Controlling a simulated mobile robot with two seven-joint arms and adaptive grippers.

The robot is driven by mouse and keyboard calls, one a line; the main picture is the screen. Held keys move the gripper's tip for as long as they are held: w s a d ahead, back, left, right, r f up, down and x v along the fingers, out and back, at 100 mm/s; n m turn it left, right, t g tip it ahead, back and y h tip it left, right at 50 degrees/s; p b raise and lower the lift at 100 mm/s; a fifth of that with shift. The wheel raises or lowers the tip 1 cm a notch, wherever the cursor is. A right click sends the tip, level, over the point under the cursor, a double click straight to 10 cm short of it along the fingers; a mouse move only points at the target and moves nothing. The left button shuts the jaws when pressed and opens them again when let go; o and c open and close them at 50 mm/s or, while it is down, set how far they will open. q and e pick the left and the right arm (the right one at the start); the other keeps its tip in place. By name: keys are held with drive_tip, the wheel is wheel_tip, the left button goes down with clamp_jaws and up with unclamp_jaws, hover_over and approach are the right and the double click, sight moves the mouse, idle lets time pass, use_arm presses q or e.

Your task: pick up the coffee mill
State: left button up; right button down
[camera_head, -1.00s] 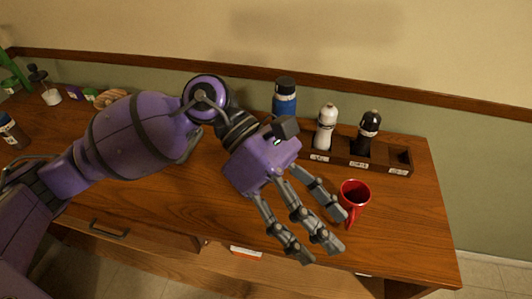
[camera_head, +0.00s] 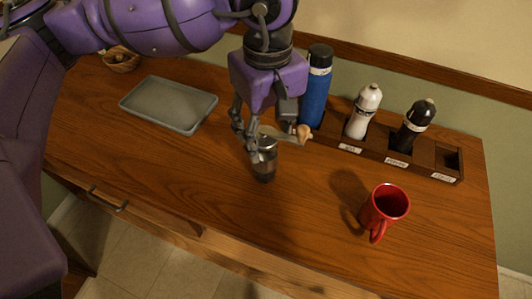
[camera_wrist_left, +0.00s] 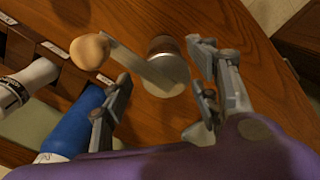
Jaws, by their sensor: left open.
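The coffee mill (camera_head: 265,166) stands upright on the wooden counter. It has a dark and steel cylindrical body and a crank ending in a round wooden knob (camera_head: 304,133). My left gripper (camera_head: 263,138) points down over the mill's upper part, with its fingers open. In the left wrist view the mill (camera_wrist_left: 166,76) lies between the spread fingers, nearer the right-hand ones, and the crank reaches left past the left-hand finger. I cannot tell whether any finger touches it. My right gripper is in neither view.
Close behind the mill stands a blue bottle (camera_head: 316,88). A wooden rack (camera_head: 425,155) holds a white bottle (camera_head: 363,112) and a black bottle (camera_head: 413,126). A red mug (camera_head: 384,209) stands at right. A grey tray (camera_head: 170,128) lies at left. The counter in front is clear.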

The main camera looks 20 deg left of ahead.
sight(264, 158)
use_arm(q)
wheel_tip(264, 158, down, 3)
drive_tip(key=shift+s+r, duration=0.15)
drive_tip(key=shift+r, duration=0.05)
drive_tip(key=shift+f, duration=0.6)
clamp_jaws()
drive_tip(key=shift+r, duration=0.15)
